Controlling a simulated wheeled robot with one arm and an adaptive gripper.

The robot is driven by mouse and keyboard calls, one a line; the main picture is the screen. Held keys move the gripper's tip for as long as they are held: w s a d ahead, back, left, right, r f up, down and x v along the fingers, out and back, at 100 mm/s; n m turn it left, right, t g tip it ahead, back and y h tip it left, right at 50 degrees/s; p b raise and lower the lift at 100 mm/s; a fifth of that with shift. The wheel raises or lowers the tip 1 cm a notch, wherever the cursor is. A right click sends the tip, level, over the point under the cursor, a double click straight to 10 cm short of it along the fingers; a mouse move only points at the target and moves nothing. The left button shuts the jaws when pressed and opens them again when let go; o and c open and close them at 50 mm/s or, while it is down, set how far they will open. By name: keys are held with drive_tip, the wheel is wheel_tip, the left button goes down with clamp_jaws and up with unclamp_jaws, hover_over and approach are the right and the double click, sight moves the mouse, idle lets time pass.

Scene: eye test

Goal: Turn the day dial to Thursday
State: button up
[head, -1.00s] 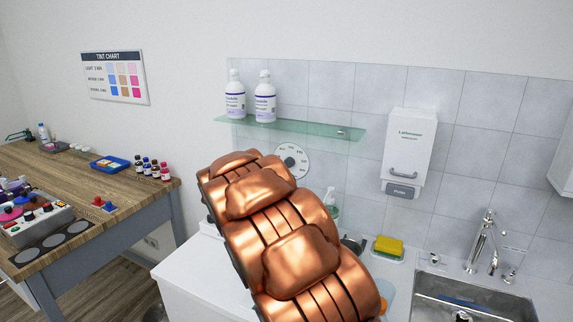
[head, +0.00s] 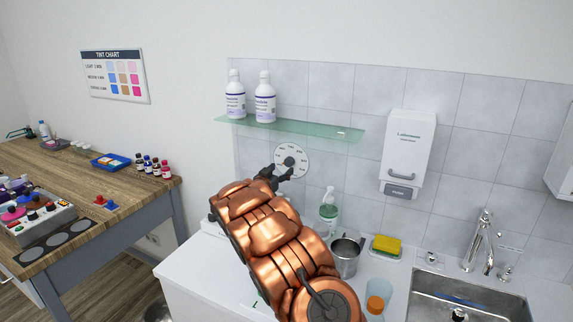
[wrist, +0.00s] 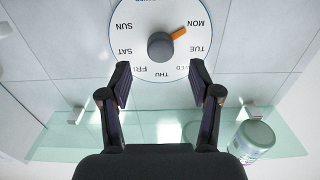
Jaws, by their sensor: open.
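The day dial (head: 299,171) is a white round plate on the tiled wall, below the glass shelf. In the wrist view the dial (wrist: 141,20) appears upside down, with day names around a dark grey knob (wrist: 159,47). The knob's orange pointer (wrist: 179,33) points at MON. THU is at the picture's lower side of the dial and WED is partly hidden by a finger. My gripper (wrist: 160,68) is open and empty, with the knob just beyond and between its fingertips, not touching. In the head view my gripper (head: 281,172) is at the dial's lower left.
The glass shelf (head: 320,130) with two white bottles (head: 250,97) is just above the dial. A pump bottle (head: 328,205), a metal jug (head: 346,257) and a yellow sponge (head: 388,245) stand on the counter below. A dispenser (head: 408,150) hangs to the right.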

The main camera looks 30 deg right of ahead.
sight(288, 164)
drive_tip(key=shift+p+x, duration=0.85)
drive_tip(key=shift+x, duration=1.8)
drive_tip(key=shift+w+f, duration=0.1)
drive_tip(key=c, duration=1.1)
drive_tip(key=shift+c, duration=0.2)
drive_tip(key=shift+a+f+b, duration=0.1)
drive_tip(key=shift+b, duration=0.35)
